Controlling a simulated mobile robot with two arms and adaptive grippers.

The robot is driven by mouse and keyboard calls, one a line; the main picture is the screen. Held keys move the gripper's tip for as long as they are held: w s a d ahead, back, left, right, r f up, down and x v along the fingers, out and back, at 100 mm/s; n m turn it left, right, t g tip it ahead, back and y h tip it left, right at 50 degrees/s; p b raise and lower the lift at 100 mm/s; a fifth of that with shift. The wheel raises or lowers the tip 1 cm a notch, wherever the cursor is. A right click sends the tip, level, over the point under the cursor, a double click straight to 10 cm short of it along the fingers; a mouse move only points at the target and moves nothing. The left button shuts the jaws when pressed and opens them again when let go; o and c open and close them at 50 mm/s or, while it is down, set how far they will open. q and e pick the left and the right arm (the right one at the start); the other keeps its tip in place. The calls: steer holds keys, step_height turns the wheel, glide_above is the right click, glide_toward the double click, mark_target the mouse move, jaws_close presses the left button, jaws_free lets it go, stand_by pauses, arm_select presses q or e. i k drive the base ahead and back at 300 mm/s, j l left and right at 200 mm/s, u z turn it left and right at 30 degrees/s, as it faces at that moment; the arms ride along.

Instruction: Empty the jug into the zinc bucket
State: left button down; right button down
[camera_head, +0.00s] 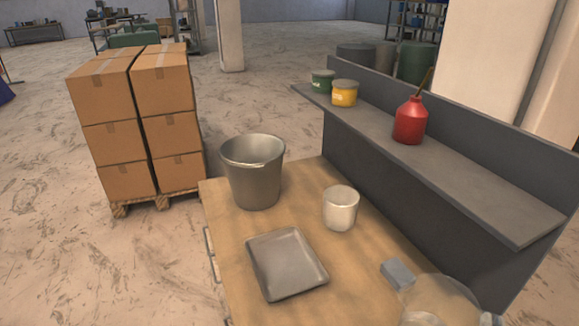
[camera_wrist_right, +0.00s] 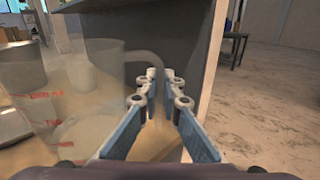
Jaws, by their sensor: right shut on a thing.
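The zinc bucket (camera_head: 253,178) stands upright on the wooden bench top, near its far left corner; it is grey metal. The jug (camera_head: 440,302) is clear, with red measuring marks, and is partly cut off at the bottom right of the head view. In the right wrist view the jug (camera_wrist_right: 50,95) fills the left side. My right gripper (camera_wrist_right: 160,85) is shut on the jug's handle. The jug is well to the right of and nearer than the bucket. I cannot tell how much it holds. My left gripper is not in view.
A grey tray (camera_head: 287,286) and a pale cup (camera_head: 341,210) stand on the bench between bucket and jug. A small grey block (camera_head: 397,274) lies beside the jug. A raised shelf (camera_head: 470,190) along the right holds a red oil can (camera_head: 410,122) and two tins.

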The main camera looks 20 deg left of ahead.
mark_target(255, 173)
steer(key=k+j, duration=0.1)
steer(key=j, duration=0.25)
steer(key=k+j, duration=0.1)
steer(key=j, duration=0.25)
steer(key=k+j+z, duration=0.1)
steer(key=j, duration=0.25)
steer(key=k+j, duration=0.1)
steer(key=j, duration=0.2)
steer(key=i+j, duration=0.15)
steer(key=j, duration=0.5)
steer(key=i+j+z, duration=0.15)
steer(key=j, duration=1.2)
steer(key=i+j+z, duration=0.1)
steer(key=j, duration=0.6)
